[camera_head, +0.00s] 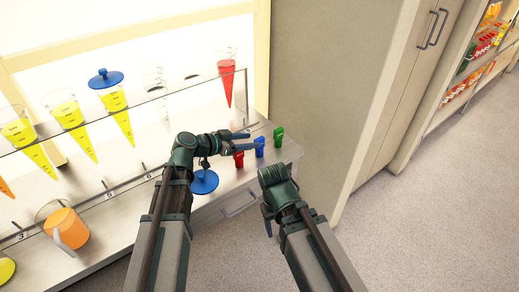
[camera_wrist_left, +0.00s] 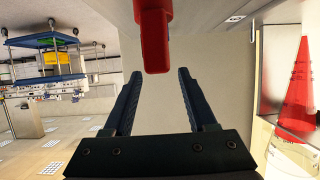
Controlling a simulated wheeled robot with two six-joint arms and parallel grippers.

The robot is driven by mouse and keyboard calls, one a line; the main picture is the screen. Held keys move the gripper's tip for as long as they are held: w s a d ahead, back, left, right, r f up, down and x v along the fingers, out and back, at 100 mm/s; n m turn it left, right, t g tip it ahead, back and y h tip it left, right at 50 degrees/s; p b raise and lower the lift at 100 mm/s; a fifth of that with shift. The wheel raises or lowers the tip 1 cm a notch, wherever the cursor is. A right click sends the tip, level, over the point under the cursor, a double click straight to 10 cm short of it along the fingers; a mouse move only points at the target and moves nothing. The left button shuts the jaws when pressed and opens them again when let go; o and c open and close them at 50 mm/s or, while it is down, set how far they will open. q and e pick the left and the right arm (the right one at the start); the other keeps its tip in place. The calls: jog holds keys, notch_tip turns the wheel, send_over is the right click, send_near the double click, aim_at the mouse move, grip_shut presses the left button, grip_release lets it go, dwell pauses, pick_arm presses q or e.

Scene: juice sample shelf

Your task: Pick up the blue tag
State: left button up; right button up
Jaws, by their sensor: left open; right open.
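The blue tag (camera_head: 260,152) stands on the metal counter near its right end, between a red tag (camera_head: 238,159) on its left and a green tag (camera_head: 278,138) on its right. My left gripper (camera_head: 245,140) is open, with its fingers pointing right, just above the red tag and close to the blue tag. In the left wrist view the red tag (camera_wrist_left: 153,40) shows beyond the gap between the open, empty fingers (camera_wrist_left: 157,78).
A glass shelf holds several cone vessels, the red one (camera_head: 227,88) nearest the tags. A blue round lid (camera_head: 204,182) lies by my left forearm. A cabinet wall (camera_head: 325,80) rises right of the counter.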

aim_at(256, 140)
pick_arm(q)
jog(key=shift+b+x, duration=1.05)
jog(key=shift+x, duration=1.65)
jog(key=shift+a, duration=0.1)
grip_shut()
